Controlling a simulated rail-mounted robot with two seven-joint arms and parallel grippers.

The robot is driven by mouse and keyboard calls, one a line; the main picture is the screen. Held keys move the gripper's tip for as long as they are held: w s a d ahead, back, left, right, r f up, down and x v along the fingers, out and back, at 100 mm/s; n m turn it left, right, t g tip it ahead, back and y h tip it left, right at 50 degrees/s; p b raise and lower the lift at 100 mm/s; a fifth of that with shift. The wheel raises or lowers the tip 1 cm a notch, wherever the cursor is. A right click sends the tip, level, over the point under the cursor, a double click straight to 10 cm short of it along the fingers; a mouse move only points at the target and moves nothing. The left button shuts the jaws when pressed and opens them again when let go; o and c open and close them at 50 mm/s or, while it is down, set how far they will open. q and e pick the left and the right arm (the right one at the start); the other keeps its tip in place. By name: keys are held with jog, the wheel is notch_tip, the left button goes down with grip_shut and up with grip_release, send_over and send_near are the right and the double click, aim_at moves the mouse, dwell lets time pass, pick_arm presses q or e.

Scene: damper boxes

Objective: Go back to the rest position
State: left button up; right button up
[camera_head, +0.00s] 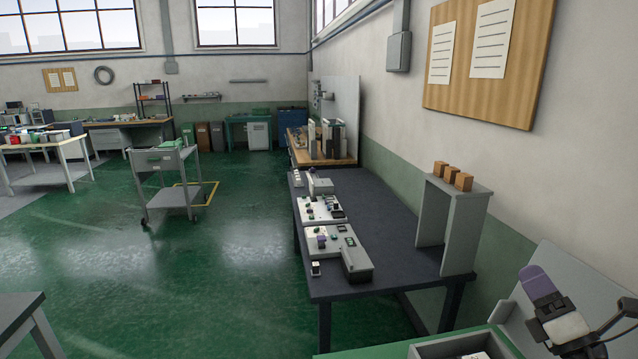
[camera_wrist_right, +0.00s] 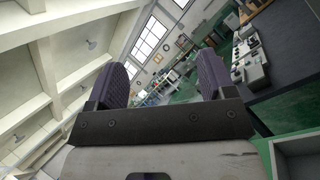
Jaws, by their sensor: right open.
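My right gripper (camera_head: 540,282) is at the lower right edge of the head view, raised near the right wall, with a purple finger pad showing. In the right wrist view its two purple-padded fingers (camera_wrist_right: 163,80) stand wide apart with nothing between them, so it is open and empty. It points away from the work surfaces, with the tilted room behind it. My left gripper is not in the head view.
A dark table (camera_head: 385,205) along the right wall holds several grey boxes and panels (camera_head: 322,208). A grey shelf stand (camera_head: 462,225) there carries three brown blocks (camera_head: 452,175). A grey trolley (camera_head: 166,165) stands on the open green floor. A green-edged bench with a light container (camera_head: 462,345) is at the bottom.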

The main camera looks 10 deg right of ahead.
jog(key=s+a+f+m+g+h+p, duration=0.35)
jog(key=s+m+g+h+p, duration=0.2)
jog(key=m, duration=0.65)
jog(key=s+a+f+m+g+h+p, duration=0.2)
jog(key=s+f+m+g+h+p, duration=0.4)
jog(key=m, duration=0.5)
jog(key=s+a+r+m+g+y+p, duration=0.1)
jog(key=s+a+g+y+p, duration=0.3)
jog(key=s+a+p, duration=0.3)
jog(key=s+a+r+m+g+y+p, duration=0.1)
jog(key=s+a+g+y+p, duration=0.3)
jog(key=s+p, duration=1.2)
jog(key=a+m, duration=0.1)
jog(key=a, duration=0.2)
jog(key=shift+r+p, duration=0.25)
jog(key=shift+p, duration=0.05)
jog(key=shift+a+y, duration=0.1)
jog(key=shift+y, duration=0.15)
